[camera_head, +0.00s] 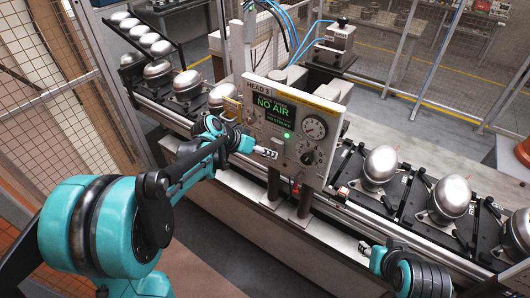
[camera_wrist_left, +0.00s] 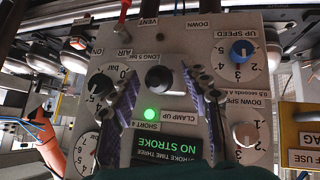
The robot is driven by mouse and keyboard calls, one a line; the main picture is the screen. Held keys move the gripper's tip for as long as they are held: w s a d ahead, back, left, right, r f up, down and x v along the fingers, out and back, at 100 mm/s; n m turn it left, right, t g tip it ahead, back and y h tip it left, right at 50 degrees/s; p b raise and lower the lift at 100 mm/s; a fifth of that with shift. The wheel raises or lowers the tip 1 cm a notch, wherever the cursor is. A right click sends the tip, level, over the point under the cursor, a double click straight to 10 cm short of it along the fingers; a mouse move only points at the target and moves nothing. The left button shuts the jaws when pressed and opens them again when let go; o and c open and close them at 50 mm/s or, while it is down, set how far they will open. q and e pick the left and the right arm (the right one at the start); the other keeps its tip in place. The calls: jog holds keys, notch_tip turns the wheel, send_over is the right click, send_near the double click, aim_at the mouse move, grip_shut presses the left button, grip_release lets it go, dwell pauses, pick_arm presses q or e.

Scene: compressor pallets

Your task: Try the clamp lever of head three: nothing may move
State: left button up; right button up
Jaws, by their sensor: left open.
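The head three panel (camera_head: 287,125) faces me in the head view; its screen (camera_head: 273,105) reads NO AIR. My left gripper (camera_head: 268,153) is at the panel's lower left. In the left wrist view this gripper (camera_wrist_left: 160,77) is open, its two fingers either side of a black knob (camera_wrist_left: 159,80). I cannot tell whether they touch it. A lit green lamp (camera_wrist_left: 152,114) and a CLAMP UP label are close to the knob; no lever is clearly identifiable as the clamp lever. My right gripper (camera_head: 364,249) is low at the right, beside the conveyor, too small to judge.
A red lever (camera_wrist_left: 123,25) is beside the AIR and VENT labels. A blue knob (camera_wrist_left: 241,48) and a gauge (camera_head: 314,128) are on the panel. Silver compressors (camera_head: 380,165) stand on black pallets along the conveyor on both sides. Mesh fencing (camera_head: 70,110) is at left.

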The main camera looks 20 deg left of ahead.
pick_arm(q)
jog(key=v, duration=1.1)
jog(key=shift+s, duration=0.1)
jog(key=s+d+f+n+y+b, duration=0.2)
jog(key=s+f+b, duration=0.6)
jog(key=f, duration=0.4)
jog(key=s+d+f+n+y+b, duration=0.1)
jog(key=s+d+f+y+b, duration=0.1)
jog(key=s+f+b, duration=0.6)
jog(key=s+f+y, duration=0.1)
jog(key=s+f, duration=0.2)
jog(key=f, duration=0.1)
jog(key=shift+s+d+n+y+b, duration=0.25)
jog(key=shift+s+n+y+b, duration=0.05)
jog(key=shift+n+y, duration=0.1)
jog(key=shift+f, duration=0.15)
